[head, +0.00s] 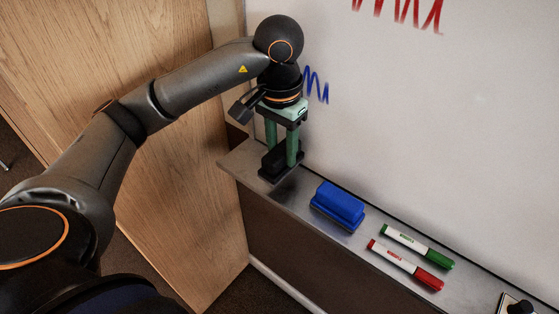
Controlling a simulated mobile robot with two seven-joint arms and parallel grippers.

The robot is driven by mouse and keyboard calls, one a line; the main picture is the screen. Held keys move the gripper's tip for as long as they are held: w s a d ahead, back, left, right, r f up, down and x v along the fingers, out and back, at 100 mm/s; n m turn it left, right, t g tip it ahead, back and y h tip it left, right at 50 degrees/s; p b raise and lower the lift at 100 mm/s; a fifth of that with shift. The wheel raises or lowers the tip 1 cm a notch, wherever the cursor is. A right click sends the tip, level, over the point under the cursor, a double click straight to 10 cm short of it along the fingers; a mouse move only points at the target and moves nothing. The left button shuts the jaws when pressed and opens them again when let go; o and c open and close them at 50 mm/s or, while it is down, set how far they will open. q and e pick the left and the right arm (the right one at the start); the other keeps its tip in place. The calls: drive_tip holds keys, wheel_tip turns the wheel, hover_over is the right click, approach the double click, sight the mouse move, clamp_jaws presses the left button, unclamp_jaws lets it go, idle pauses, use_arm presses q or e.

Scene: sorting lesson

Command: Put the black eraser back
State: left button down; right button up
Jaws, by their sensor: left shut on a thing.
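My left gripper (284,150) points down over the left end of the whiteboard tray (340,238). Its green fingers are shut on the black eraser (285,160). The eraser is at or just above the tray surface; I cannot tell whether it touches. Part of the eraser is hidden by the fingers. My right gripper is not in view.
A blue eraser (338,205) lies on the tray to the right. A green marker (417,246) and a red marker (405,264) lie further right. The whiteboard (440,120) rises behind, with red and blue scribbles. A wooden panel (130,60) stands at left.

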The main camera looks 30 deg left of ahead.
sight(279, 147)
use_arm(q)
drive_tip(key=shift+w+a+f, duration=0.1)
drive_tip(key=shift+a+f, duration=0.1)
drive_tip(key=shift+f, duration=0.15)
drive_tip(key=shift+a+f+p, duration=0.2)
drive_tip(key=shift+f+p, duration=0.1)
drive_tip(key=shift+f, duration=0.8)
drive_tip(key=shift+w+f, duration=0.1)
drive_tip(key=shift+f, duration=0.5)
drive_tip(key=shift+c, duration=2.3)
unclamp_jaws()
drive_tip(key=r, duration=0.4)
drive_tip(key=r+p, duration=0.1)
drive_tip(key=r, duration=0.7)
drive_tip(key=shift+s, duration=0.25)
